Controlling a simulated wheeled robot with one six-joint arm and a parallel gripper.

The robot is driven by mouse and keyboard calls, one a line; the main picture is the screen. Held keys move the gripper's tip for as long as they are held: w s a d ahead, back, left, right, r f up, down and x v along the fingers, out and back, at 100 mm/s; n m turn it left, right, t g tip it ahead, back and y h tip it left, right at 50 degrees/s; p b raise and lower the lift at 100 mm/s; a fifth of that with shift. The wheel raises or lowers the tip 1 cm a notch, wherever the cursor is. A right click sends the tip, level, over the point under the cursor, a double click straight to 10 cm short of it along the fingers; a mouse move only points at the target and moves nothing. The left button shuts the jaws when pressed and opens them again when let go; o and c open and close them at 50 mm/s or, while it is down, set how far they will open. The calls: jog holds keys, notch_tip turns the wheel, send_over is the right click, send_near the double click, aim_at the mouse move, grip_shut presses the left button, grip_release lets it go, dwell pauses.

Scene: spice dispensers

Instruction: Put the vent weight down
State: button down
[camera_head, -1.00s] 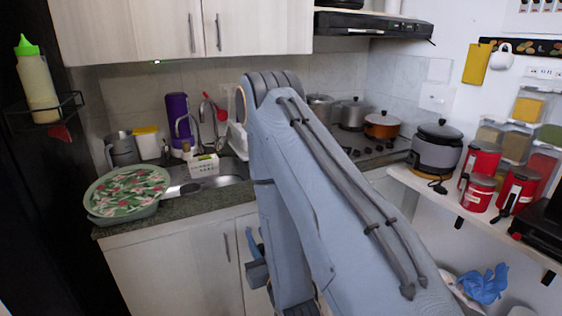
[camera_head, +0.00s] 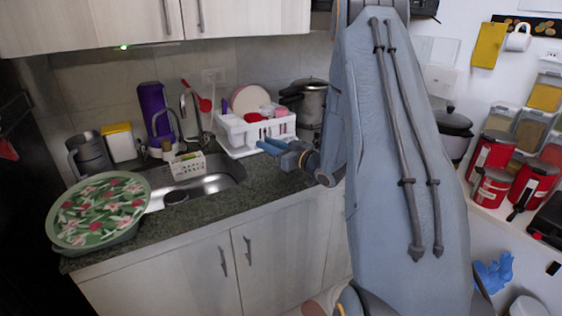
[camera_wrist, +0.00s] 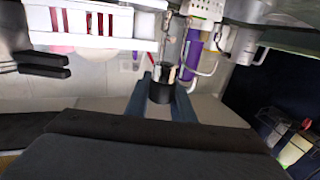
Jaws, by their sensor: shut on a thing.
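The white dish rack (camera_head: 232,138) stands behind my gripper, with the sink (camera_head: 215,181) to its left. A floral-covered basin (camera_head: 100,210) sits at the counter's left end. The counter strip (camera_head: 262,192) before the rack is bare. Red canisters (camera_head: 493,152) stand at right.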

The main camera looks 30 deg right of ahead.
jog(key=shift+w+d+f+p, duration=0.15)
jog(key=shift+f+p, duration=0.6)
jog(key=shift+f, duration=1.7)
jog(key=shift+d+f+p, duration=0.15)
jog(key=shift+f+p, duration=0.6)
jog(key=shift+f, duration=1.65)
jog(key=shift+f, duration=0.15)
jog(key=c, duration=1.5)
grip_release()
jog(key=shift+c, duration=0.2)
jog(key=b+v, duration=0.4)
jog(key=v, duration=0.8)
